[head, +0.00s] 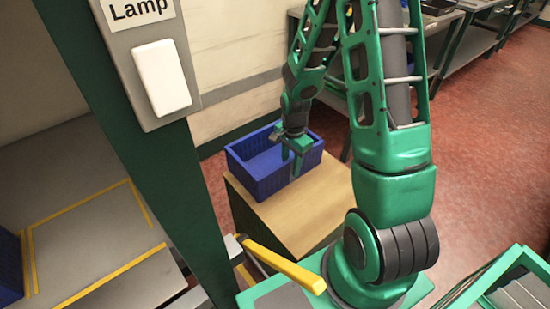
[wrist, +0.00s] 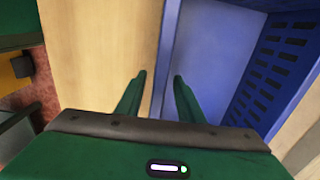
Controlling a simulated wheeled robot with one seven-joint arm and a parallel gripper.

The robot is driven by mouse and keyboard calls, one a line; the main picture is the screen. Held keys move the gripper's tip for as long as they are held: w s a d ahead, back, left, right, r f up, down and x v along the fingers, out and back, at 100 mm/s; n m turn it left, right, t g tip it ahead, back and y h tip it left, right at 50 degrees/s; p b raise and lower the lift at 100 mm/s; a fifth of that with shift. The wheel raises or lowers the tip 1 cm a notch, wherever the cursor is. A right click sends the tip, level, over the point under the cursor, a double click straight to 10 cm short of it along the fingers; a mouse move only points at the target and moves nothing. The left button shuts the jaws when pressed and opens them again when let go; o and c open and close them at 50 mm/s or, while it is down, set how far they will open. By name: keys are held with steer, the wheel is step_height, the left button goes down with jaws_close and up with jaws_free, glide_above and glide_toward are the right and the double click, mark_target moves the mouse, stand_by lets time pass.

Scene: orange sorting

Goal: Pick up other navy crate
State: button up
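A navy crate (head: 272,184) stands upright on a wooden-topped stand, and its inside looks empty. In the wrist view the crate (wrist: 258,85) fills the right side, with its slotted wall at the far right. My gripper (head: 292,164) is at the crate's near right wall, pointing down. In the wrist view my gripper (wrist: 158,74) is open, one finger over the wood side and the other over the crate side, with the crate's edge between them. I cannot tell whether a finger touches the wall. Another navy crate (head: 10,268) is partly cut off at the left edge.
The wooden stand top (head: 310,205) is bare in front of the crate. A green post with a lamp switch (head: 162,78) stands at the left. A yellow bar (head: 280,263) juts out low in the middle. Yellow lines mark a grey surface (head: 85,235) at left. Red floor is open at right.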

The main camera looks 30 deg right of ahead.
mark_target(291, 171)
steer(key=shift+d+f, duration=0.1)
steer(key=shift+f, duration=1.6)
steer(key=shift+c, duration=0.6)
jaws_close()
steer(key=shift+r, duration=0.1)
